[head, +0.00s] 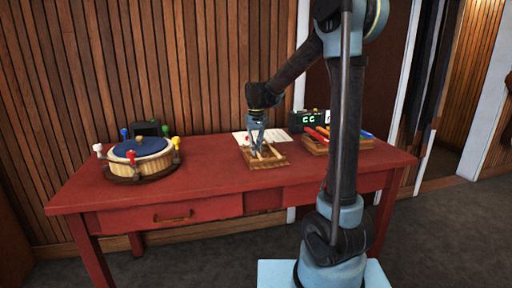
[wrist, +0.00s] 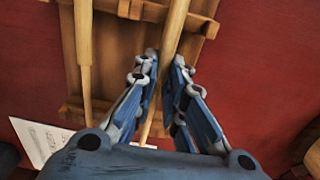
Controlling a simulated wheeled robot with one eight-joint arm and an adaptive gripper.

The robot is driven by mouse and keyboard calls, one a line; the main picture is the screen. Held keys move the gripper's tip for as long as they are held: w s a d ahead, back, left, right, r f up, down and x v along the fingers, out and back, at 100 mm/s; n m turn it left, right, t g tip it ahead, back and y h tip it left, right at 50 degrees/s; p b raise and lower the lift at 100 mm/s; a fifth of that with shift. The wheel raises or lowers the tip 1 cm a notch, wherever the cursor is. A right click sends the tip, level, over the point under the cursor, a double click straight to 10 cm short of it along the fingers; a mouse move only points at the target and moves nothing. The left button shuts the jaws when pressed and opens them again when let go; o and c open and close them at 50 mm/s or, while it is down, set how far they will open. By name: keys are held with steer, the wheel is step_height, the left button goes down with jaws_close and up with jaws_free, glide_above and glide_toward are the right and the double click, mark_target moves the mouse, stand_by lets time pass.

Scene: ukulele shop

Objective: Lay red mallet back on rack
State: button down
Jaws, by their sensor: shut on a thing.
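In the head view, my gripper (head: 257,148) points down over a small wooden rack (head: 282,160) on the red table. In the wrist view, my gripper (wrist: 165,72) is shut on a pale wooden mallet handle (wrist: 175,22), which runs lengthwise over the rack (wrist: 197,48). The mallet's head is outside the wrist view, so its red colour cannot be confirmed there. A second wooden handle (wrist: 84,50) lies along the rack to the left of the held one. Whether the held handle touches the rack bars cannot be told.
A round drum (head: 142,155) with coloured knobs stands on the table (head: 210,190) at left. A wooden tray (head: 316,149) with red and blue handled tools is at right. A green-lit display (head: 308,120) and a paper sheet (head: 241,137) are behind. Tabletop between drum and rack is clear.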

steer(key=c, duration=1.6)
jaws_free()
step_height(320, 180, up, 11)
steer(key=s+d, duration=0.8)
steer(key=d, duration=0.1)
steer(key=s+d+f+m, duration=0.1)
steer(key=s+d+f, duration=0.3)
steer(key=s+f, duration=0.2)
steer(key=s+d+f+m+t, duration=0.1)
steer(key=s+d+f, duration=0.3)
steer(key=s, duration=0.5)
steer(key=s+d+f+m+t, duration=0.1)
steer(key=s+d+f, duration=0.3)
steer(key=s+f, duration=0.4)
steer(key=shift+s+d+f, duration=0.25)
steer(key=shift+s+f, duration=0.1)
steer(key=shift+f, duration=0.1)
